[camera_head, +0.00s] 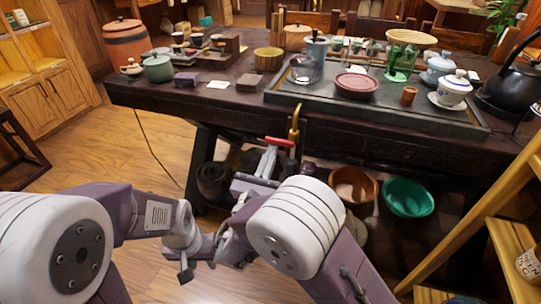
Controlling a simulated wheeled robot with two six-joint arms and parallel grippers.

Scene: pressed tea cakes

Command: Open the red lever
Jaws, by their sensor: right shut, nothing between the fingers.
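The red lever (280,142) lies roughly level below the front edge of the table, beside a curved brass pipe (295,122). My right gripper (269,158) is just below the lever, its pale fingers shut with nothing held. Its tips are at or very near the lever's underside; I cannot tell whether they touch. My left gripper (186,270) is low and to the left, well away from the lever. It is small and partly turned away, so its jaw opening is unclear.
The dark table (225,105) carries a tea tray (430,117), a dark red round dish (356,85) and several pots and cups. Below stand a brown bowl (353,186) and a green basin (408,198). A wooden shelf (470,215) stands at right.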

